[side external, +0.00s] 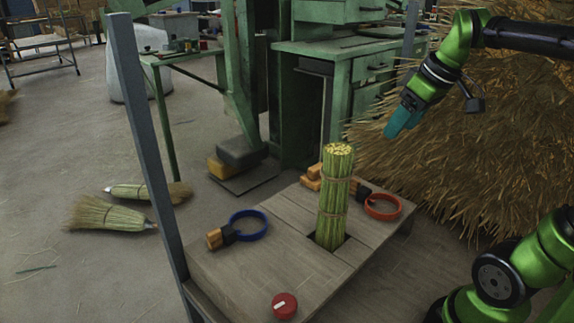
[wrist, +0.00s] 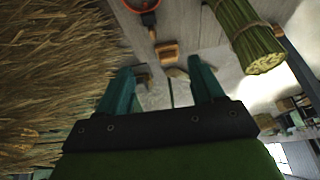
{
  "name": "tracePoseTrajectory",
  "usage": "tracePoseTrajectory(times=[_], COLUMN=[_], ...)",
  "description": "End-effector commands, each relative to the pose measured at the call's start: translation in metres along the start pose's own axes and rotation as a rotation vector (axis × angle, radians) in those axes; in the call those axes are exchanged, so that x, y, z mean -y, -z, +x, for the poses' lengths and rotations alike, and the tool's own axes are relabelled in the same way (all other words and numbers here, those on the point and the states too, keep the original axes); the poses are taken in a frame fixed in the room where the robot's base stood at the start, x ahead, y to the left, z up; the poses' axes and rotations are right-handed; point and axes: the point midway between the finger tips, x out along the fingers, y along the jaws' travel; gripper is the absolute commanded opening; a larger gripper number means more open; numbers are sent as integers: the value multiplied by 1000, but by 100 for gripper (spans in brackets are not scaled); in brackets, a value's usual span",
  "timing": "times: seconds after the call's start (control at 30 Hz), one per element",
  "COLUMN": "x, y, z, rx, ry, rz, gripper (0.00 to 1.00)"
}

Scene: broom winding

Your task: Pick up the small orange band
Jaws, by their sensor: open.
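The small orange band (side external: 383,207) is a ring lying on the right part of the wooden table, with a dark clamp (side external: 363,191) on its left side. In the wrist view the orange band (wrist: 146,6) shows at the top edge, partly cut off, with its dark clamp below. My gripper (side external: 402,123) is in the air above and slightly right of the band, clear of it. In the wrist view my gripper (wrist: 158,72) has its two teal fingers apart, with nothing between them.
A tall tied straw bundle (side external: 336,195) stands upright in a table opening (side external: 316,239), left of the orange band. A larger blue band (side external: 249,225) and a red knob (side external: 284,306) are farther left and front. A large straw pile (side external: 470,150) stands behind.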

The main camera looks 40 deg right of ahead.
Motion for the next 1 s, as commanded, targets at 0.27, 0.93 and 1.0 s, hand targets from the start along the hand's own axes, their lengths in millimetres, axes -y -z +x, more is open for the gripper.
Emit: tracePoseTrajectory(times=[0.27,0.93,1.0], x=[-20,-21,-21], y=[-18,-25,-25], z=[36,151,158], rx=[31,31,29], ry=[-8,-8,-9], rz=[-42,-42,-42], gripper=[67,67,67])
